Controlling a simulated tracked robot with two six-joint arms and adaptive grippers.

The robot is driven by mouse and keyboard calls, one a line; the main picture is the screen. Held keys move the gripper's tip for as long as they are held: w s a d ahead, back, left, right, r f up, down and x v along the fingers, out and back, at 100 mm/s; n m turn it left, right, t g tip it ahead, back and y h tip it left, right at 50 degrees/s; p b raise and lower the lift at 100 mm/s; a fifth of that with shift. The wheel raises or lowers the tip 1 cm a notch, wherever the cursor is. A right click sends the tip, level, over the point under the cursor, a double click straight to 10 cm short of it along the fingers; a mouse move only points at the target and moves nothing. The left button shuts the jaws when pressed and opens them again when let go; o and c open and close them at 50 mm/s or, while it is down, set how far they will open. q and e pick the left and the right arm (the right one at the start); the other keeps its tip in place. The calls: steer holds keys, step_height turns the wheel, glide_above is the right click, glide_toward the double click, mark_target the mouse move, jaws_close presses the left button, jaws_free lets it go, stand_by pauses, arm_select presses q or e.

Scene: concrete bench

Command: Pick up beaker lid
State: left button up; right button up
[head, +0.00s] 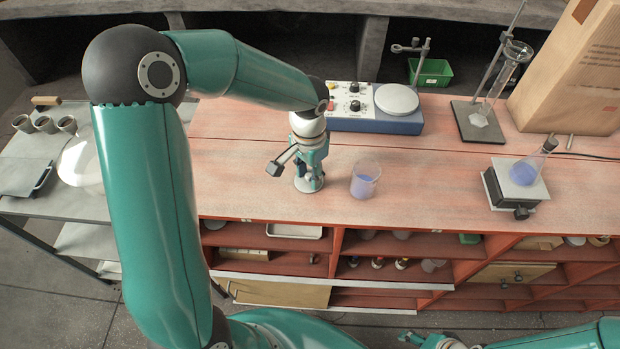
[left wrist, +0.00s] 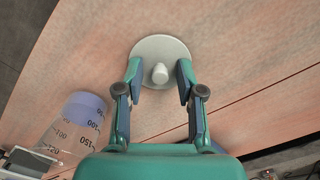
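The beaker lid is a pale grey-white disc with a central knob; in the left wrist view the lid (left wrist: 160,48) lies on the bench top, and in the head view the lid (head: 312,187) shows partly under my gripper. My left gripper (left wrist: 158,80) is open, with one finger on each side of the knob and a gap on both sides; it also shows in the head view (head: 304,174). A glass beaker (head: 365,181) with bluish-purple liquid stands to the right of the lid. My right gripper (head: 435,342) shows only partly at the bottom edge of the head view.
A hotplate stirrer (head: 375,120) stands behind the lid. A retort stand (head: 480,125) and a small platform with a tilted flask (head: 522,173) of blue liquid are at the right. A side table (head: 60,180) is at the left. The pinkish bench top is clear around the beaker.

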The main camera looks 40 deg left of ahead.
mark_target(309, 174)
arm_select(q)
jaws_close()
steer(key=shift+r, duration=0.1)
step_height(309, 174, up, 23)
steer(key=p, duration=0.3)
stand_by(0.6)
